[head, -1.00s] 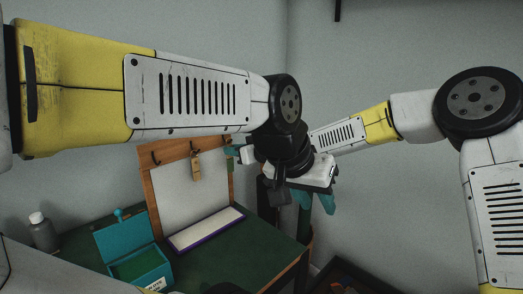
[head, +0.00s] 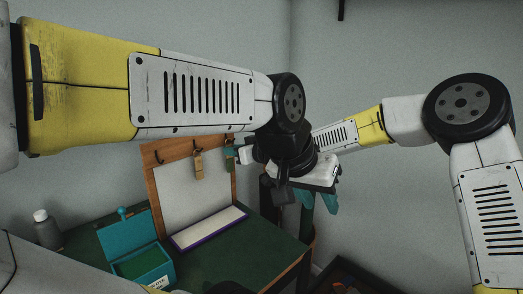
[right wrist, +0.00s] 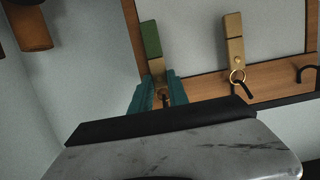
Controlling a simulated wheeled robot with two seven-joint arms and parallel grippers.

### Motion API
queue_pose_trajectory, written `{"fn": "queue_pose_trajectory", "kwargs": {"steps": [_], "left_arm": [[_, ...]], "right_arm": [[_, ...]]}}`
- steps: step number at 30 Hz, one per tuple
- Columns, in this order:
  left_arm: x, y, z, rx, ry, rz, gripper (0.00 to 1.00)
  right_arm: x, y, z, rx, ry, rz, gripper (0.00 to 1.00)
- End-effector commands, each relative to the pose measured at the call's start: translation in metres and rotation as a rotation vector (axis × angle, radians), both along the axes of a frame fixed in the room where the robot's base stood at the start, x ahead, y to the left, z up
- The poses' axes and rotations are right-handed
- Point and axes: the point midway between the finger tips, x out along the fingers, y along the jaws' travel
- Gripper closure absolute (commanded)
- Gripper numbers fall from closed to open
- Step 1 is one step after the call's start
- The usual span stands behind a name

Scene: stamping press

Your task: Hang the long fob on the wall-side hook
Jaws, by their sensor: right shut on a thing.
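My right gripper (head: 232,151) is at the right end of the hook board (head: 148,190), partly hidden behind my left arm. In the right wrist view its teal fingers (right wrist: 159,84) are shut on a green-and-tan fob (right wrist: 151,40), in front of the board's wooden rail. A tan fob (head: 199,165) hangs by a ring from the middle hook; it also shows in the right wrist view (right wrist: 235,42). The hook at the board's left end (head: 157,157) is empty; it also shows in the right wrist view (right wrist: 307,74). My left gripper (head: 318,200) is open and empty, right of the board.
On the green desk (head: 232,248) stand an open teal box (head: 124,238), a grey bottle with a white cap (head: 46,230) and a purple-edged white tray (head: 208,228). A wall is close beside the board's end. My left arm crosses above the board.

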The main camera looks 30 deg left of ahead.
Motion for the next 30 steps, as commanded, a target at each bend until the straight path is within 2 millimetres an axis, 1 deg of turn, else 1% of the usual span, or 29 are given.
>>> {"fn": "queue_pose_trajectory", "kwargs": {"steps": [18,19,21,23,30], "left_arm": [[0.0000,0.0000,0.0000,0.000,0.000,0.000,0.64],[0.0000,0.0000,0.0000,0.000,0.000,0.000,0.64],[0.0000,0.0000,0.0000,0.000,0.000,0.000,0.64],[0.0000,0.0000,0.0000,0.000,0.000,0.000,0.64],[0.0000,0.0000,0.0000,0.000,0.000,0.000,0.64]], "right_arm": [[-0.0001,0.0000,-0.0063,0.000,0.001,0.000,1.00],[-0.0001,-0.0001,-0.0065,-0.001,0.001,0.000,0.78],[-0.0001,-0.0001,-0.0067,-0.001,0.001,0.000,0.64],[-0.0001,-0.0001,-0.0065,-0.001,0.001,0.000,0.54],[0.0000,-0.0001,-0.0060,0.000,0.000,0.000,0.54]]}}
